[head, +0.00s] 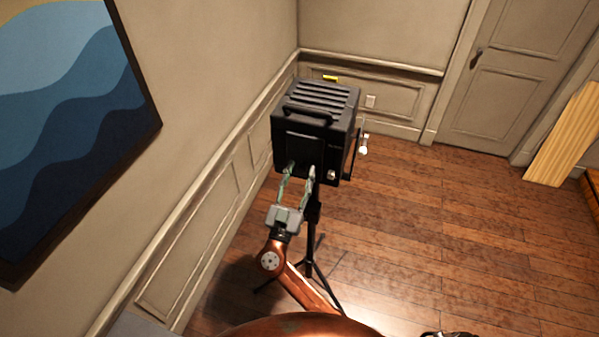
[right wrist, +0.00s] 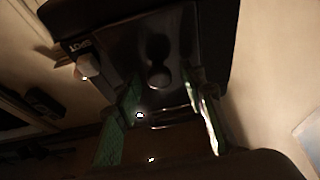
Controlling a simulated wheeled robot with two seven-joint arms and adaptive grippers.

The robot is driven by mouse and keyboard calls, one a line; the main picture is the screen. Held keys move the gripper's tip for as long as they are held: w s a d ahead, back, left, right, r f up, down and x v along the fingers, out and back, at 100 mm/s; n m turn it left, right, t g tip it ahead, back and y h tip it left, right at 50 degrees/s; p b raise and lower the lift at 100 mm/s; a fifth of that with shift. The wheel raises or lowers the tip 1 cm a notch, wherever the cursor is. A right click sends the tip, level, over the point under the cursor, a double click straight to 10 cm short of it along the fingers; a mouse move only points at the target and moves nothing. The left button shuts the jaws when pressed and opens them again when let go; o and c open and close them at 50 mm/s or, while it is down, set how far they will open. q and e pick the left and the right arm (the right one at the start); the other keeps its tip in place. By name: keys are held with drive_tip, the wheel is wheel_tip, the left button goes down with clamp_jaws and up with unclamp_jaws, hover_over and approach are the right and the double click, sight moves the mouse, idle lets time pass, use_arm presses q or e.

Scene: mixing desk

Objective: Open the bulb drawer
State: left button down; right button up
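A black box-shaped lamp housing (head: 318,110) with a slatted top and a top handle stands on a tripod (head: 310,245) near the wall. Its near face carries a dark flat panel (head: 304,148), which I take for the bulb drawer front; it looks closed. The glossy panel also shows in the right wrist view (right wrist: 150,55). My right gripper (head: 300,169) is at the lower part of this face. Its greenish fingers are spread in the right wrist view (right wrist: 165,115), with nothing clearly held. Contact cannot be told.
A pale knob (head: 332,175) sits at the face's lower right corner. A bracket with a pale end (head: 363,150) sticks out at the housing's right. Panelled wall (head: 215,190) is close on the left; wooden floor (head: 450,220) is clear on the right.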

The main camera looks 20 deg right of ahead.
drive_tip(key=shift+c, duration=0.4)
clamp_jaws()
